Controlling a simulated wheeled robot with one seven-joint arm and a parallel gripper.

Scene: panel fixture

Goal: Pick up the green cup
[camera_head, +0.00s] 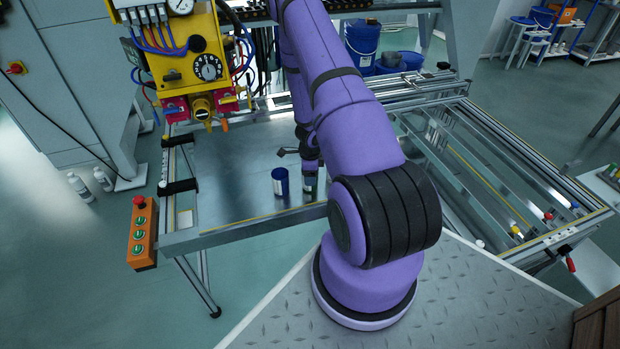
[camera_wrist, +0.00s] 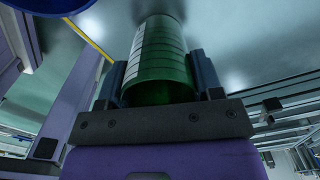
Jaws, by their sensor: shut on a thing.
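The green cup (camera_wrist: 158,62) stands out in the middle of the wrist view, with a pale label band on its left side. My gripper (camera_wrist: 158,85) has a finger on each side of the cup and is shut on it. In the head view the cup (camera_head: 310,184) shows only as a small piece beside my gripper (camera_head: 310,172), mostly hidden by my arm. I cannot tell whether the cup touches the metal panel below it.
A blue cup (camera_head: 280,181) stands on the metal panel (camera_head: 235,165) just left of the green cup. A yellow gauge unit (camera_head: 190,55) hangs at the upper left. An orange button box (camera_head: 142,233) is at the front left. An open rail frame (camera_head: 490,160) lies to the right.

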